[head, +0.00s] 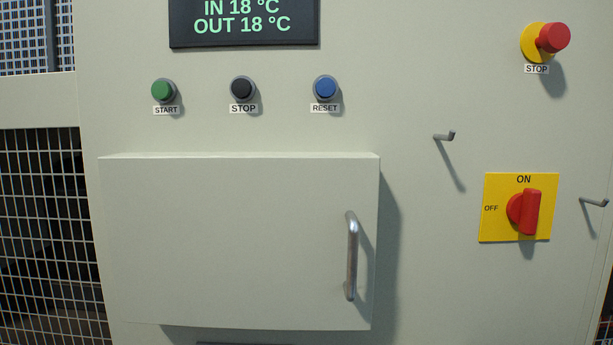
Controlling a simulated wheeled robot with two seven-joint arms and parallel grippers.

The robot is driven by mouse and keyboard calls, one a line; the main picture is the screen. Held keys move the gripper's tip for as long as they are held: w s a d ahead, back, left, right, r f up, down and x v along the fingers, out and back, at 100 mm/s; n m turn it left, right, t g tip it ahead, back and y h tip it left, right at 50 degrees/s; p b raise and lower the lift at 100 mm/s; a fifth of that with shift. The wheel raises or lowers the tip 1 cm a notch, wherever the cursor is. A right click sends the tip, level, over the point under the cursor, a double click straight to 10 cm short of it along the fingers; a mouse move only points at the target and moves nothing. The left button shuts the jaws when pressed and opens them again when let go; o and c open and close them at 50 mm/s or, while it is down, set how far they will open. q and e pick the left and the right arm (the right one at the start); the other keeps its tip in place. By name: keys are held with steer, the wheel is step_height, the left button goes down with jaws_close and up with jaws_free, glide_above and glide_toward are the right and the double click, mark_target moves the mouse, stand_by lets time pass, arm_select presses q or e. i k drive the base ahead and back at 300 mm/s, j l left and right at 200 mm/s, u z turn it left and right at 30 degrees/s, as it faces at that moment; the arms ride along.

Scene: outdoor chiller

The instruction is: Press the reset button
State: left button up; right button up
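The reset button (325,87) is a round blue button in a grey ring, with a RESET label below it. It sits on the upper part of the pale panel, right of the black STOP button (242,88) and the green START button (163,91). Nothing covers it. Neither of my grippers shows in the head view.
A closed box door (235,240) with a metal handle (351,257) juts out below the buttons. A display (243,23) is above them. To the right are a red emergency stop (553,37), a red rotary switch (525,212) at ON, and two small hooks (445,136) (594,202).

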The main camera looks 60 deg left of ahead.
mark_target(326, 87)
steer(key=u, duration=0.85)
steer(key=k+u, duration=0.1)
steer(key=u, duration=0.3)
steer(key=l+u, duration=0.1)
steer(key=u, duration=0.3)
steer(key=k+u, duration=0.1)
steer(key=u, duration=0.35)
